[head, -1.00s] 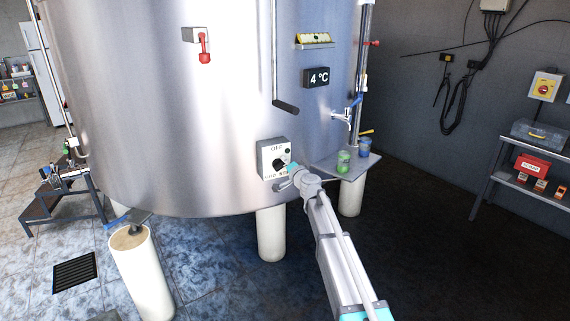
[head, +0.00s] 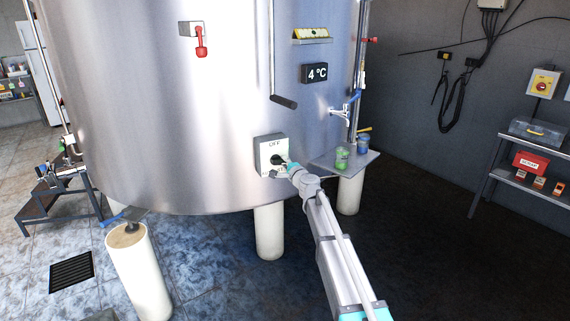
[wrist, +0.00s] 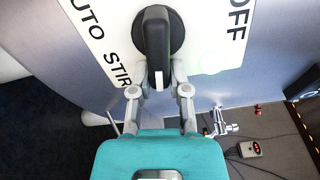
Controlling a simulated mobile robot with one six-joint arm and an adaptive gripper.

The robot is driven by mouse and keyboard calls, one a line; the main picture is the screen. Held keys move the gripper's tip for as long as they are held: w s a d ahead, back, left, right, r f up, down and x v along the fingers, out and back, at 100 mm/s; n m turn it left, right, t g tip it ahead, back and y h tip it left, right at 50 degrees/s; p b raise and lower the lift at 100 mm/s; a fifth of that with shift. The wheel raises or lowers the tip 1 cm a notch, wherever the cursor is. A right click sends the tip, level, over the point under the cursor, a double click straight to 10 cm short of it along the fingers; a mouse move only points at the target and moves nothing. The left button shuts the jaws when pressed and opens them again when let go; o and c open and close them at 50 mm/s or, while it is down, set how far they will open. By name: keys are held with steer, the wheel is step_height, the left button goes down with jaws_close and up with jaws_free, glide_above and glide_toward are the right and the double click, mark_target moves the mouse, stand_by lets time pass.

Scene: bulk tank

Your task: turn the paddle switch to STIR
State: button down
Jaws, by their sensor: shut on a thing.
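The paddle switch (wrist: 155,38) is a black knob on a white plate (wrist: 215,45) on the tank's front. The plate reads OFF, AUTO and STIR. In the wrist view the paddle's near end points between the STIR and OFF words, at neither one. My gripper (wrist: 159,78) is shut on that near end, one finger on each side. In the head view my gripper (head: 283,168) reaches the switch plate (head: 264,142) from the lower right. It hides part of the knob and the lower right of the plate there.
A steel shelf (head: 325,167) with green (head: 342,158) and blue (head: 363,147) containers stands close right of my gripper. Above it are a tap (head: 342,110) and a 4 °C display (head: 315,73).

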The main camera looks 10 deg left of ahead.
stand_by(0.3)
steer(key=c, duration=0.6)
jaws_free()
steer(key=v, duration=1.2)
